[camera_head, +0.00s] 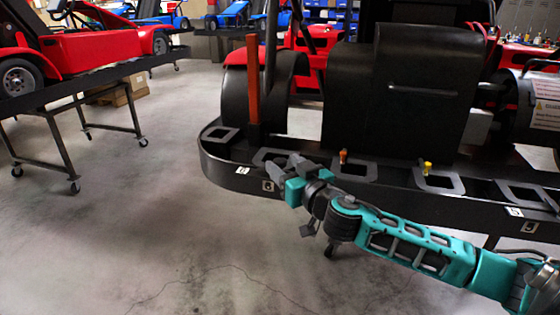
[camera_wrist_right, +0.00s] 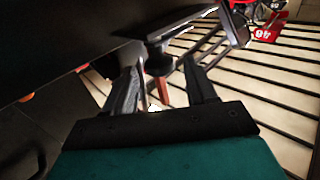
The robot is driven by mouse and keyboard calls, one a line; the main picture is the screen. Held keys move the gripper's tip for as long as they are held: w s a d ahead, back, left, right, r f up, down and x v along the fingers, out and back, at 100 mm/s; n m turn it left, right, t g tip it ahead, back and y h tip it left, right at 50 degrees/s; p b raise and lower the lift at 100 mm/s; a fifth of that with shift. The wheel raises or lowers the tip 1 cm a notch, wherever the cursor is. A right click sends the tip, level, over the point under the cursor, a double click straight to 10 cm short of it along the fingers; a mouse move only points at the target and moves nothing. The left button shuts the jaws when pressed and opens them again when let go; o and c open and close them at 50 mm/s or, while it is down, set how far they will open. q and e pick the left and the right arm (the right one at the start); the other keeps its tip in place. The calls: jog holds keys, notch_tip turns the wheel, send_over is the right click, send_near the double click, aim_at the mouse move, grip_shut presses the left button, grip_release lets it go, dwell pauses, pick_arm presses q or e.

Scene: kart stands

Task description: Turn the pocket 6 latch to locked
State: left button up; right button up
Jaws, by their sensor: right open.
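My right gripper (camera_head: 283,168) is at the front edge of the black stand tray (camera_head: 225,172), near its left end. In the right wrist view my gripper (camera_wrist_right: 160,70) is open, with its two fingers apart. A dark rounded knob-like piece (camera_wrist_right: 158,60) shows between or just beyond the fingertips, with a reddish-orange upright part behind it. I cannot tell whether this is the pocket 6 latch, or which way a latch is turned. My left gripper is not in view.
An orange knob (camera_head: 343,156) and a yellow knob (camera_head: 427,167) stand on the tray to the right. A red upright post (camera_head: 253,80) and the black kart seat (camera_head: 395,90) rise behind. A red kart (camera_head: 100,50) is on another stand at left. Floor at front left is clear.

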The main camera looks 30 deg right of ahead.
jog(key=shift+w+d, duration=0.1)
jog(key=shift+w, duration=1.35)
jog(key=c, duration=1)
jog(key=shift+o, duration=0.2)
